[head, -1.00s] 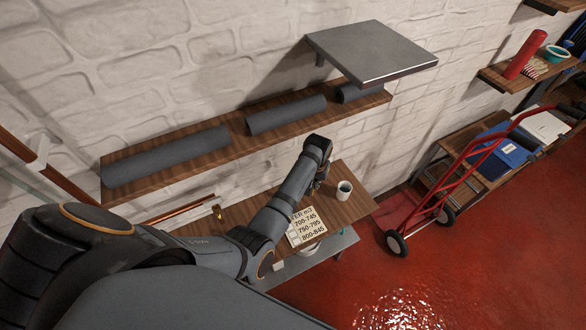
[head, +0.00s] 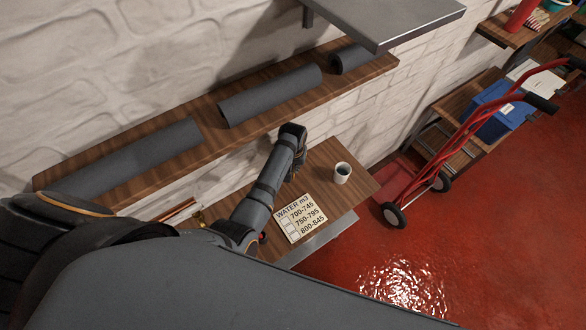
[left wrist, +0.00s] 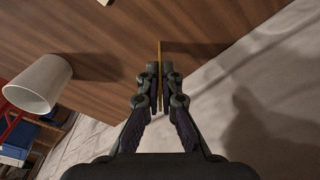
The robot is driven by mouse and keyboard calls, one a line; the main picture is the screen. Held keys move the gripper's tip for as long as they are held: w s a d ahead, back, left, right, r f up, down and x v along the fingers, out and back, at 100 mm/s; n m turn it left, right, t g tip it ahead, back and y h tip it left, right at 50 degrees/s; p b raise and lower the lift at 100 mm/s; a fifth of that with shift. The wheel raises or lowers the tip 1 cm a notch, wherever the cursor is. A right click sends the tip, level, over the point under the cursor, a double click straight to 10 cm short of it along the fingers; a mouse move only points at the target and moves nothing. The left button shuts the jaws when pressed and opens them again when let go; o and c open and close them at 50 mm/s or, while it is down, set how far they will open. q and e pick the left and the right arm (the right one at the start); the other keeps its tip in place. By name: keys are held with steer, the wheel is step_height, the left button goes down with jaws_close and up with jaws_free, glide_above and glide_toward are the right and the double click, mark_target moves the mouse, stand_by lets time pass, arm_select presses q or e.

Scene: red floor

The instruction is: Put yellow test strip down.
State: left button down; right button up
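My left gripper (left wrist: 162,84) is shut on the yellow test strip (left wrist: 160,66), a thin upright sliver between its fingertips in the left wrist view. The strip's far end points toward the wooden table top; I cannot tell whether it touches. In the head view my left gripper (head: 289,174) is small, dark and partly hidden by its arm, over the wooden table (head: 342,200), left of the white cup (head: 342,174). The cup also shows at the left of the left wrist view (left wrist: 38,84). The strip cannot be made out in the head view. My right gripper is not in view.
A card with water ranges (head: 300,218) lies on the table's front part. A wooden shelf (head: 215,143) with dark rolls runs along the wall above, with a metal shelf (head: 390,15) higher up. A red hand truck (head: 430,172) stands right of the table.

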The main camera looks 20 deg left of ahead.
arm_select(q)
steer(key=shift+r, duration=0.1)
steer(key=shift+d, duration=0.1)
steer(key=shift+s, duration=0.15)
steer(key=c, duration=2.1)
jaws_free()
steer(key=o, duration=0.3)
steer(key=shift+o, duration=1.4)
steer(key=shift+f, duration=0.2)
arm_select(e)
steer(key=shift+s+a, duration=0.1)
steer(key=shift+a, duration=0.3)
arm_select(q)
steer(key=shift+r, duration=0.1)
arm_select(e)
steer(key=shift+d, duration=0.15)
